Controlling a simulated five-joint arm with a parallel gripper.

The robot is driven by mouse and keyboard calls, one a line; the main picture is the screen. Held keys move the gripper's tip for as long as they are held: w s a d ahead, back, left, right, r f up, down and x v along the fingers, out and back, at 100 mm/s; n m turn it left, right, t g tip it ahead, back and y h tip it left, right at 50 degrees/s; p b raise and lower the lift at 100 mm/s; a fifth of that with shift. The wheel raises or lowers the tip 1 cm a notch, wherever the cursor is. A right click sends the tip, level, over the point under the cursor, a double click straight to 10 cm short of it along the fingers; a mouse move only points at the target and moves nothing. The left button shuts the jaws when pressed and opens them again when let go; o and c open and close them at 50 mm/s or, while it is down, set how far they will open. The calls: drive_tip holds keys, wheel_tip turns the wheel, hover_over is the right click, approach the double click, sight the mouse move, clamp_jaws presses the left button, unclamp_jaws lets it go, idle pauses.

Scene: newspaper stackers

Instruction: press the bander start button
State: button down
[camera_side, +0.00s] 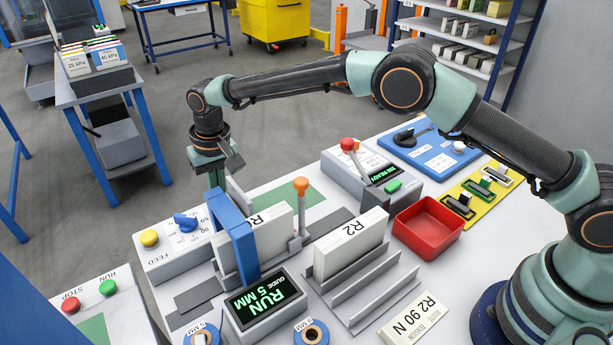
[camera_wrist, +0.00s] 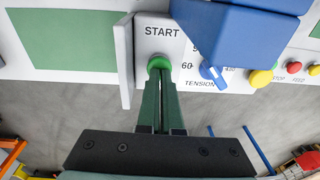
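In the wrist view the green START button (camera_wrist: 158,63) sits on a white control panel (camera_wrist: 165,30) under the word START. My gripper (camera_wrist: 161,80) has its two green fingers side by side, shut with nothing seen between them. Its tips overlap the button's lower edge in this view; I cannot tell whether they touch it. In the side view my gripper (camera_side: 216,178) points down at the far end of the panel (camera_side: 172,262), behind the blue arch (camera_side: 238,240). The START button is hidden there.
A blue tension knob (camera_side: 186,222) and a yellow button (camera_side: 149,238) are on the same panel. White stacks (camera_side: 350,246) stand near the arch. A display (camera_side: 262,300) reads RUN, GUIDE 5 MM. A red-knobbed lever (camera_side: 347,145) and red tray (camera_side: 428,227) are to the right.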

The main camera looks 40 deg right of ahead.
wheel_tip(320, 180, up, 14)
drive_tip(key=shift+s+d, duration=0.4)
drive_tip(key=shift+s, duration=0.05)
idle(0.6)
drive_tip(key=s+d+r+t, duration=0.1)
drive_tip(key=s+d+r, duration=0.35)
drive_tip(key=d, duration=0.35)
drive_tip(key=s+d+r+t, duration=0.1)
drive_tip(key=s+d+r, duration=0.2)
drive_tip(key=d+r, duration=0.45)
drive_tip(key=s+d+f+t, duration=0.1)
drive_tip(key=s+d+f, duration=0.3)
drive_tip(key=s+d, duration=0.2)
drive_tip(key=s+d+f+t, duration=0.1)
drive_tip(key=s+d+f, duration=0.3)
drive_tip(key=s, duration=0.5)
drive_tip(key=shift+s+d+t+h, duration=0.2)
drive_tip(key=shift+d+t+h, duration=0.1)
drive_tip(key=shift+d, duration=0.75)
